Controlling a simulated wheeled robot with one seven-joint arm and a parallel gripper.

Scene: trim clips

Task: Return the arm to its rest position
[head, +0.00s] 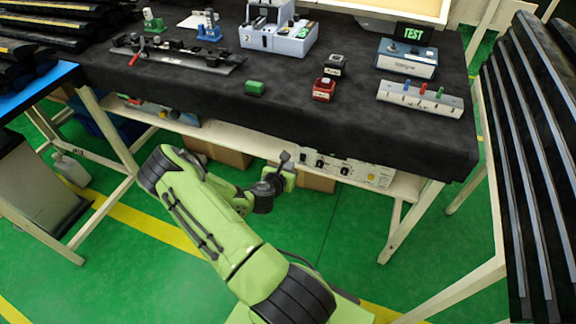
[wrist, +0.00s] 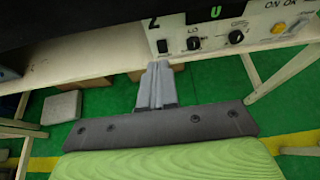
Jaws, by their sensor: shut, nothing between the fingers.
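My green arm reaches forward low in front of the workbench, below the level of its black top. My gripper (head: 284,158) is at the front edge of the bench in the head view, small and dark. In the wrist view my gripper (wrist: 157,68) shows its two grey fingers together, with nothing between them. The fingers point toward the shelf under the bench and a control box there. I cannot tell the exact gap to the bench edge.
A control box (head: 345,168) sits on the under-shelf. Racks of dark trim (head: 530,150) stand right. Green floor is free around my arm.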

